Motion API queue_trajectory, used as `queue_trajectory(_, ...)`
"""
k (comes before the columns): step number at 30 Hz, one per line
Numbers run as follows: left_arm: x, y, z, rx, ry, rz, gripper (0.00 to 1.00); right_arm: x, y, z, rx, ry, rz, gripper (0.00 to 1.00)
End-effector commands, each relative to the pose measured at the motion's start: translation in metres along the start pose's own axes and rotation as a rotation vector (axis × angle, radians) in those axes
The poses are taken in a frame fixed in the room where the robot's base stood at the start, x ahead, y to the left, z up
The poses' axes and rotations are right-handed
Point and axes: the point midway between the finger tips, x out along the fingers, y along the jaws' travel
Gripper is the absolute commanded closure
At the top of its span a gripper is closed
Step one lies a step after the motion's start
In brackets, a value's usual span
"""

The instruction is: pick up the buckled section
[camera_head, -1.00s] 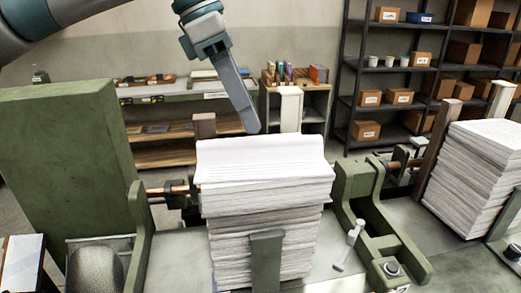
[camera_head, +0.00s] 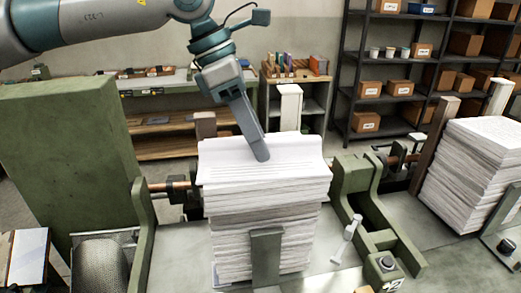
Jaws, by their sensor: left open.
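The buckled section (camera_head: 225,172) appears to be the top white printed sheets of the tall paper stack (camera_head: 235,225), with a raised, curled far edge. The stack stands in the green press, behind a short green upright (camera_head: 266,258). My left gripper (camera_head: 262,157) reaches down from above, its fingertips over the middle of the top sheets. I cannot tell whether they touch. I see the fingers nearly edge-on, with no paper visibly held between them. My right gripper is out of view.
A large green panel (camera_head: 65,150) stands at the left. A second paper stack (camera_head: 470,170) stands at the right. A small hammer-like tool (camera_head: 347,238) is right of the stack. A white-topped post (camera_head: 289,108) and a brown post (camera_head: 206,125) rise behind it. Shelves with boxes line the back.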

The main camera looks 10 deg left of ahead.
Motion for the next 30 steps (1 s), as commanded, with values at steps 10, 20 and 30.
queue_trajectory(10, 0.0, 0.0, 0.0, 0.0, 0.0, 0.0, 0.9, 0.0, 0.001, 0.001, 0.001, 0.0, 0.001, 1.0)
queue_trajectory(20, 0.0, 0.0, 0.0, 0.0, 0.0, 0.0, 1.0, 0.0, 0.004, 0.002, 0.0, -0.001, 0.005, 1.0)
queue_trajectory(30, -0.01, -0.001, 0.005, 0.0, -0.001, 0.0, 1.0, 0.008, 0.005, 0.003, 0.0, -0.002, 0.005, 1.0)
